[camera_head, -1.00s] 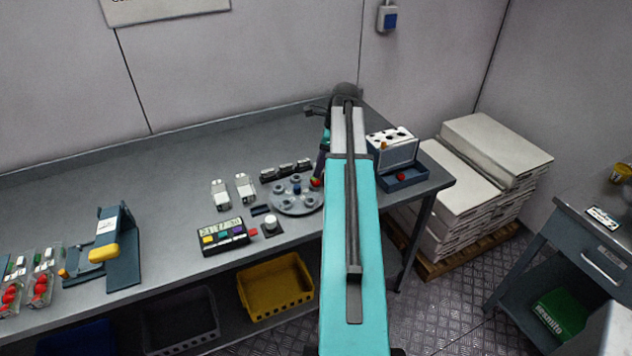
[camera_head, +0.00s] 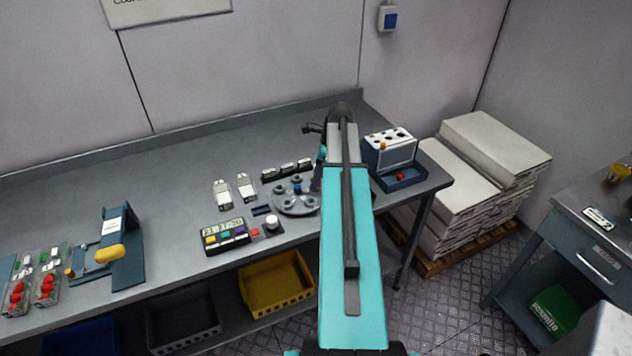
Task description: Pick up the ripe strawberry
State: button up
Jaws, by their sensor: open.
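A small red berry (camera_head: 400,177), which looks like a ripe strawberry, lies in the blue tray (camera_head: 413,181) in front of the white holed box, right of my arm. More red berries (camera_head: 46,283) sit in clear punnets at the far left. A grey round plate (camera_head: 297,207) with several round seats stands left of my arm.
A white box with holes (camera_head: 391,150) stands behind the tray, with an orange thing at its corner. A panel with coloured buttons (camera_head: 226,237) and a blue stand (camera_head: 123,262) are on the bench (camera_head: 165,188). The back of the bench is clear.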

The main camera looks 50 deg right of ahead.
dwell(0.3)
jog(key=c, duration=0.6)
jog(key=shift+r, duration=0.2)
jog(key=shift+r+b, duration=0.95)
jog(key=shift+r, duration=0.4)
jog(key=shift+s+a+r, duration=0.1)
jog(key=shift+s+r, duration=0.1)
jog(key=shift+s, duration=0.05)
jog(key=s+a+b, duration=0.1)
jog(key=s, duration=0.4)
jog(key=s+a+r+b, duration=0.1)
jog(key=s+a+b, duration=0.1)
jog(key=s, duration=0.2)
jog(key=s+a+b, duration=0.2)
jog(key=s, duration=0.3)
jog(key=shift+s+a+r, duration=0.15)
jog(key=shift+s+r, duration=0.1)
jog(key=shift+s, duration=0.05)
